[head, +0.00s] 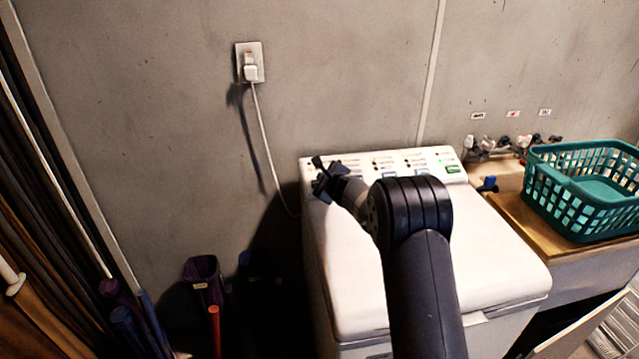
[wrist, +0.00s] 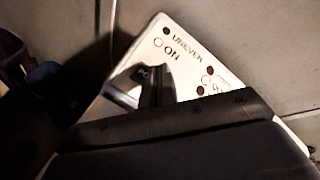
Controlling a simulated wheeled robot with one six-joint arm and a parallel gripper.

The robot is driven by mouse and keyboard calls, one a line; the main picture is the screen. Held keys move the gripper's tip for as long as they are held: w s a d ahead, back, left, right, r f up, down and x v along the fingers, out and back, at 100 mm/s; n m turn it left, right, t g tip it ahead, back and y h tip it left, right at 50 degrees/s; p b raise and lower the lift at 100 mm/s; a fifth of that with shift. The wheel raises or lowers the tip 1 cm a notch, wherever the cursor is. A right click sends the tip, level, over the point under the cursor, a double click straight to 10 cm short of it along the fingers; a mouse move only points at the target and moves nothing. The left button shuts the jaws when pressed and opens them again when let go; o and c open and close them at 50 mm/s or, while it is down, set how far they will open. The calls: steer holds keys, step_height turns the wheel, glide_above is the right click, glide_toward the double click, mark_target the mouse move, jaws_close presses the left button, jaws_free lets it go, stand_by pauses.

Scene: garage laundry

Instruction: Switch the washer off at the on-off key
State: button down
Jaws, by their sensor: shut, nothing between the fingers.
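The white washer (head: 345,260) stands against the wall, its sloped control panel (head: 350,158) along the back. My gripper (head: 320,178) is shut and empty at the panel's left end, with its fingertips over the panel. In the wrist view my gripper (wrist: 157,84) reaches onto the panel just below the ON lamp (wrist: 158,42), which shows a bright centre with a red rim. The UNEVEN lamp (wrist: 166,31) above it is dark. A pale grey block (wrist: 124,86) shows beside the fingers. I cannot tell whether it is the on-off key or whether the fingers touch it.
Blue keys (head: 390,175) and a green key (head: 453,169) sit further right on the panel. A white plug (head: 250,72) is in the wall socket. A teal basket (head: 585,195) stands on a wooden counter at right, near several taps. A purple bin (head: 203,275) is at left.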

steer(key=shift+f, duration=0.15)
steer(key=shift+w+f+b, duration=0.15)
steer(key=shift+f+b, duration=0.1)
steer(key=shift+b, duration=0.1)
steer(key=shift+w+f+b, duration=0.15)
steer(key=shift+f+b, duration=0.3)
steer(key=shift+f, duration=0.25)
stand_by(1.2)
steer(key=shift+s+r, duration=0.3)
steer(key=shift+r, duration=0.6)
steer(key=r, duration=0.1)
steer(key=s+r+p, duration=0.1)
steer(key=r, duration=0.1)
steer(key=s+r+p, duration=0.1)
steer(key=shift+d+r, duration=0.25)
steer(key=shift+r, duration=0.1)
